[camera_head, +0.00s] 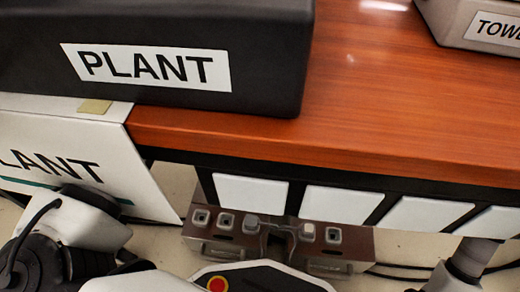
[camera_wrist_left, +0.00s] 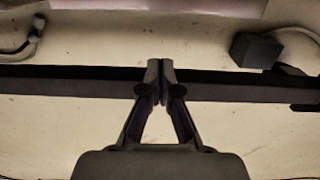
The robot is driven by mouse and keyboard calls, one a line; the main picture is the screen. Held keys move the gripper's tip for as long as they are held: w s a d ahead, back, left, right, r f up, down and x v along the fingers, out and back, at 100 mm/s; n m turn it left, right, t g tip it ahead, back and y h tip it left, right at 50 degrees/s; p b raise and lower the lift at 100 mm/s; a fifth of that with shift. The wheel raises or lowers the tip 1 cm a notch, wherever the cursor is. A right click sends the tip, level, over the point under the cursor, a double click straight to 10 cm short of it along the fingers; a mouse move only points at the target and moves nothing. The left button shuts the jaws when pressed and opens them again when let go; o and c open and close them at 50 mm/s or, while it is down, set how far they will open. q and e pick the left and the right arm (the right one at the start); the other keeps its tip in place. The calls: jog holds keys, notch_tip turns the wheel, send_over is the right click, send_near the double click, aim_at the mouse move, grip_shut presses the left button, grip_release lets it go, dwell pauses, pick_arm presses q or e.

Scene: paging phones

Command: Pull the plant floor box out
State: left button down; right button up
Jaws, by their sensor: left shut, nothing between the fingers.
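A black box marked PLANT (camera_head: 215,32) sits on the wooden table at the upper left of the head view. A white panel marked with partly cut-off PLANT lettering (camera_head: 50,165) hangs below it at the table's left end. Below the table front is a low brown-grey unit with square sockets (camera_head: 205,235); I cannot tell whether it is the plant floor box. My left gripper (camera_wrist_left: 160,75) is shut and empty in the left wrist view, over a dark bar (camera_wrist_left: 70,85) that crosses a pale floor. Its fingers cannot be made out in the head view. My right gripper does not show.
The wooden table (camera_head: 390,90) fills the right of the head view, its top bare in the middle. A light box with TOW lettering (camera_head: 475,22) stands at the upper right. White panels (camera_head: 340,203) line the front. In the wrist view, a dark block (camera_wrist_left: 255,50) has a cable.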

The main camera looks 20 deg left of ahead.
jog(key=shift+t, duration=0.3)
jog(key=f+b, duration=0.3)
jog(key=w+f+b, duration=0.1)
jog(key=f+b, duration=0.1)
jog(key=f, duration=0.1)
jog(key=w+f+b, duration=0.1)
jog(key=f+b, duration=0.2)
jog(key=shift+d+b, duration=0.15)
jog(key=shift+b, duration=0.15)
pick_arm(q)
notch_tip(320, 180, down, 10)
jog(key=s+d+p, duration=0.1)
jog(key=s+p, duration=0.2)
jog(key=shift+d, duration=0.3)
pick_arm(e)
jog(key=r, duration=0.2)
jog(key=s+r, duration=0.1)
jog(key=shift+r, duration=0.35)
pick_arm(q)
jog(key=shift+w+r, duration=0.1)
